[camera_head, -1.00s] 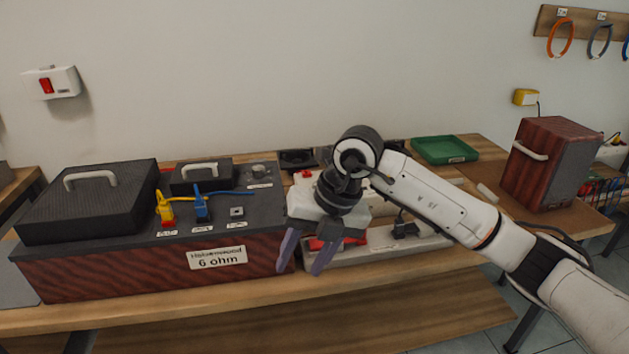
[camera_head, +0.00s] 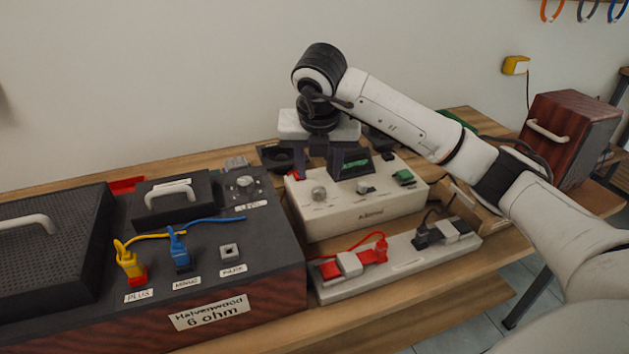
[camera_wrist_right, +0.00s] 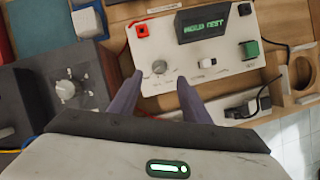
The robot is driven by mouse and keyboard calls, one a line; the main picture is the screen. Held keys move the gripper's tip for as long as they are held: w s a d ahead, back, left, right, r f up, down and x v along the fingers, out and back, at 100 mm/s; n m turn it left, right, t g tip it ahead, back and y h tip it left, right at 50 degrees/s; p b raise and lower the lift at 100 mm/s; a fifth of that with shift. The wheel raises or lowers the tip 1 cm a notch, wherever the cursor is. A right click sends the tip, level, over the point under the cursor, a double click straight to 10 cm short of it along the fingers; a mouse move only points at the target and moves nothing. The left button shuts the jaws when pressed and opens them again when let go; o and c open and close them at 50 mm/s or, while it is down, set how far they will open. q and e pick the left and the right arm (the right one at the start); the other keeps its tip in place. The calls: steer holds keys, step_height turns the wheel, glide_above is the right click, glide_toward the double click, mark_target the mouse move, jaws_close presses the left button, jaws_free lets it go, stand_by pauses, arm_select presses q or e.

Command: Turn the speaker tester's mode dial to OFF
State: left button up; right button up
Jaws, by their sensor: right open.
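The speaker tester appears to be the white box (camera_head: 345,218) with a green-lit display (camera_head: 355,163), beside the dark 6 ohm unit. Its round silver dial (camera_head: 319,194) is on the top face at the left; it also shows in the right wrist view (camera_wrist_right: 159,67). The dial's setting is too small to read. My right gripper (camera_head: 318,162) is open and empty, fingers pointing down over the back of the tester. In the wrist view its fingertips (camera_wrist_right: 160,84) are on either side of the dial's line, apart from it. My left gripper is not in view.
The dark 6 ohm unit (camera_head: 243,318) has its own knob (camera_head: 246,183) and yellow (camera_head: 130,262) and blue (camera_head: 180,250) plugs. A power strip (camera_head: 405,262) with red and black plugs lies in front of the tester. A wooden speaker (camera_head: 570,135) stands at the right.

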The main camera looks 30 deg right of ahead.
mark_target(319, 190)
steer(key=x, duration=0.6)
steer(key=shift+f, duration=0.1)
steer(key=shift+w+d+f, duration=0.1)
steer(key=shift+w+f, duration=0.05)
steer(key=shift+f, duration=0.4)
steer(key=c, duration=1)
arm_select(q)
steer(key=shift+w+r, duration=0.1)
arm_select(e)
steer(key=shift+c, duration=0.2)
